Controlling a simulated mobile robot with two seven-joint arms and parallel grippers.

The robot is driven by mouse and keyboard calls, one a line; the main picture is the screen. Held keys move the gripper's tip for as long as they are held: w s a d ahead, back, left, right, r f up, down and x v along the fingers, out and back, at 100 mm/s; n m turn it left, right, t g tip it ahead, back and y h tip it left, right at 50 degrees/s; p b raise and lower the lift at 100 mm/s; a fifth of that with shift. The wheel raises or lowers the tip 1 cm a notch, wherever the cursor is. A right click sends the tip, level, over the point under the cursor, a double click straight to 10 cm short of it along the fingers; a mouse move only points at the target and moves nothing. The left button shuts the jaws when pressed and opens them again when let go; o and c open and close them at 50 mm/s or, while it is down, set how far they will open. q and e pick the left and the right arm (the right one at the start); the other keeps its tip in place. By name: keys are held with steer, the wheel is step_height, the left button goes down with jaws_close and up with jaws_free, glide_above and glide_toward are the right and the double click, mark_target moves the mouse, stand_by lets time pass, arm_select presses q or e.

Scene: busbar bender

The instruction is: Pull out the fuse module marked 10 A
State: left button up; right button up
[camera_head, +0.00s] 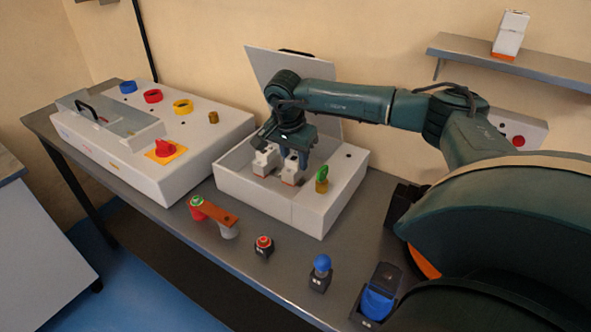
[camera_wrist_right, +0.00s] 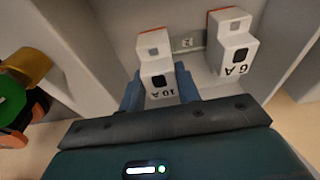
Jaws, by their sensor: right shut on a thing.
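The 10 A fuse module (camera_wrist_right: 157,68), a white block with a dark square window and an orange edge, sits between the fingers of my right gripper (camera_wrist_right: 159,92) in the wrist view. The gripper is shut on it. In the head view the gripper (camera_head: 291,158) reaches down into the open white box (camera_head: 330,208), at the right-hand module (camera_head: 292,173). A similar module marked 6 A (camera_wrist_right: 232,42) stands apart beside it; it also shows in the head view (camera_head: 265,161). I cannot tell whether the 10 A module is fully seated. My left gripper is not in view.
The box's lid (camera_head: 262,65) stands raised behind it. A brass lock with a green key (camera_head: 321,180) is close to the right module. A larger white panel (camera_head: 190,170) stands left. Small switches, including a red button (camera_head: 264,243) and blue knob (camera_head: 321,263), line the table's front.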

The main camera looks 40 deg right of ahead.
steer(key=shift+r, duration=0.2)
step_height(320, 180, up, 5)
steer(key=p, duration=0.4)
stand_by(0.3)
steer(key=shift+f, duration=0.1)
